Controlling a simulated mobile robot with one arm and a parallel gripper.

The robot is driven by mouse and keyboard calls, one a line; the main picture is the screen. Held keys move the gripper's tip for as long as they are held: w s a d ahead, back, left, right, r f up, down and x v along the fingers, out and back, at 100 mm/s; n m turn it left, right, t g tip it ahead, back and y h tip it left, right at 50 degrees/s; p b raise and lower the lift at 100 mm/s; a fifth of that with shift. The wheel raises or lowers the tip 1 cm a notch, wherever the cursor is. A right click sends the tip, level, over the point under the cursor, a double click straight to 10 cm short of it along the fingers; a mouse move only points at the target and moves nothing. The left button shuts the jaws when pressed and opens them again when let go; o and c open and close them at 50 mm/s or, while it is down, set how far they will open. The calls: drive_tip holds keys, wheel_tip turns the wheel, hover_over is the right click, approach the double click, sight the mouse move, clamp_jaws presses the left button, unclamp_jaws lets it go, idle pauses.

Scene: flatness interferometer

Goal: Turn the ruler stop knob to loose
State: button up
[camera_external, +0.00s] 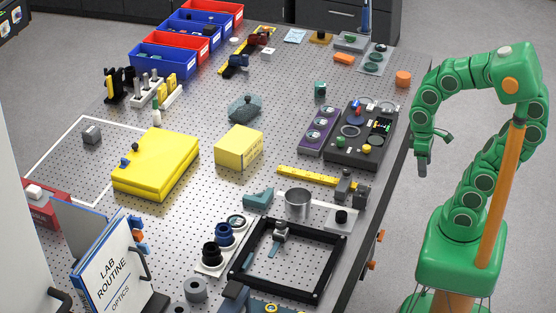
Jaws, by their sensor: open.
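A yellow ruler (306,176) lies on the perforated metal table right of centre. A dark grey stop block (346,187) sits at the ruler's right end, with small dark parts on it. Which of these is the knob, and how it is set, is too small to tell. My gripper (422,166) hangs pointing down to the right of the table's right edge. It is open and empty, apart from the ruler and the stop block.
A metal cup (298,203) and a black square frame (288,259) stand in front of the ruler. A dark control box (361,137) and a purple panel (319,129) lie behind it. A yellow box (239,147) is to its left. Bare table lies between them.

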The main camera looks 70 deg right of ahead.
drive_tip(key=w+m, duration=0.1)
drive_tip(key=w, duration=0.3)
drive_tip(key=w+m, duration=0.1)
drive_tip(key=w, duration=0.4)
drive_tip(key=w+m, duration=0.2)
drive_tip(key=w, duration=0.2)
drive_tip(key=shift+w+d+r+t, duration=0.1)
drive_tip(key=shift+w+d+t, duration=0.1)
drive_tip(key=shift+t, duration=0.2)
drive_tip(key=shift+c, duration=0.3)
drive_tip(key=m+t, duration=0.1)
drive_tip(key=m, duration=0.4)
hover_over(347, 170)
wheel_tip(347, 170, down, 2)
drive_tip(key=shift+s+f, duration=0.1)
drive_tip(key=shift+f, duration=4)
drive_tip(key=shift+c, duration=0.5)
clamp_jaws()
